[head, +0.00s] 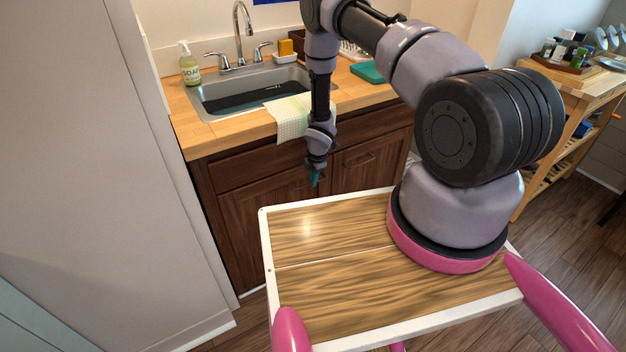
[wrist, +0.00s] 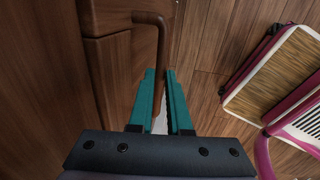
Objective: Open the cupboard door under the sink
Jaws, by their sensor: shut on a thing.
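The dark brown wooden cupboard under the sink (head: 238,74) has two doors. The left door (head: 245,225) looks shut in the head view; the right door (head: 372,155) is shut, with a bar handle (head: 360,161). My gripper (head: 314,178) is at the upper right part of the left door. In the wrist view my gripper's teal fingers (wrist: 161,73) are closed around the brown bar handle (wrist: 158,40). In the head view my gripper mostly hides that handle. The door's wooden face (wrist: 40,100) fills the left of the wrist view.
A checked towel (head: 292,116) hangs over the counter edge above my gripper. A tall grey panel (head: 90,170) stands close on the left of the cupboard. A wooden shelf cart (head: 570,95) stands at the right. Bare wood floor (wrist: 215,50) lies before the cupboard.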

